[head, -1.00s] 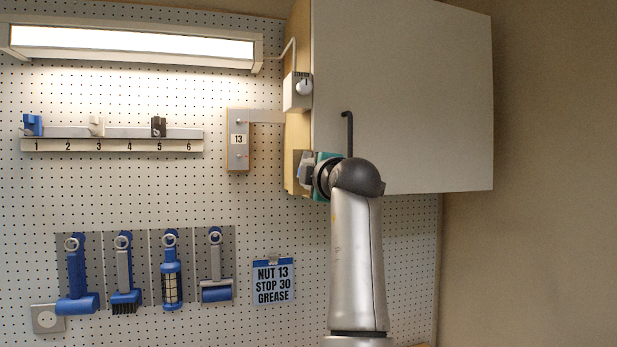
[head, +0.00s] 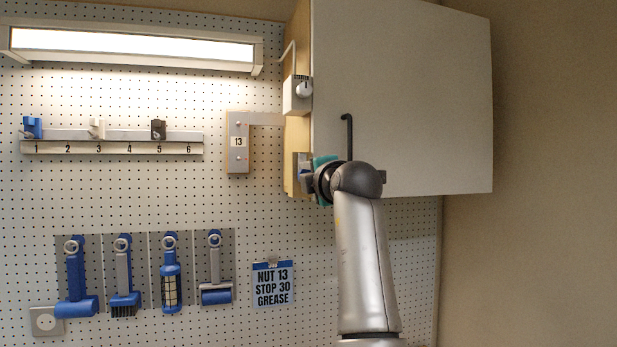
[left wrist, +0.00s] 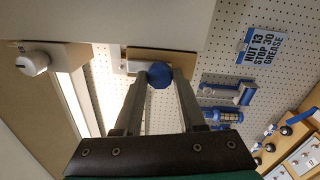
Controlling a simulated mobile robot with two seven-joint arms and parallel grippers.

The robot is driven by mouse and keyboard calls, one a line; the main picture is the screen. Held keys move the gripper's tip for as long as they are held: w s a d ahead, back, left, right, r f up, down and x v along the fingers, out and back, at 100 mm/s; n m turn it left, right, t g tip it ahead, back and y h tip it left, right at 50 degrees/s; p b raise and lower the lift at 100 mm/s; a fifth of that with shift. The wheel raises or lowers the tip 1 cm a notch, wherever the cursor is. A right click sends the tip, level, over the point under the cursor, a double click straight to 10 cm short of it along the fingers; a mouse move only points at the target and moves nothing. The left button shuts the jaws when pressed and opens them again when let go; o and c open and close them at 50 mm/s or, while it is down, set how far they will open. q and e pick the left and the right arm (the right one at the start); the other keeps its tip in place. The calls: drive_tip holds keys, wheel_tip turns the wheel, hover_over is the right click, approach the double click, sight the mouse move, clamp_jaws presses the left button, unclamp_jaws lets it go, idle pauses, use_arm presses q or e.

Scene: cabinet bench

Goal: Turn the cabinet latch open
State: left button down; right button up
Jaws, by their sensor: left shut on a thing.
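The cabinet (head: 400,100) hangs at the upper right in the head view, with its pale door closed against the wooden side. My left gripper (head: 307,181) is at the lower left corner of the cabinet. In the left wrist view its two fingers (left wrist: 158,88) close on a blue faceted knob (left wrist: 160,74), which sits in front of a wooden and metal mount. I take this knob to be the latch. In the head view the knob is hidden by my gripper. My right gripper is in neither view.
A black bar handle (head: 348,135) stands on the door just above my wrist. A white switch box (head: 298,93) is on the cabinet side, and a plate marked 13 (head: 238,142) is left of it. Tools (head: 170,275) hang on the pegboard at lower left.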

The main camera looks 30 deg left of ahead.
use_arm(q)
drive_tip(key=c, duration=0.5)
unclamp_jaws()
drive_tip(key=b+v, duration=0.4)
drive_tip(key=v, duration=1.1)
drive_tip(key=shift+s+f, duration=0.1)
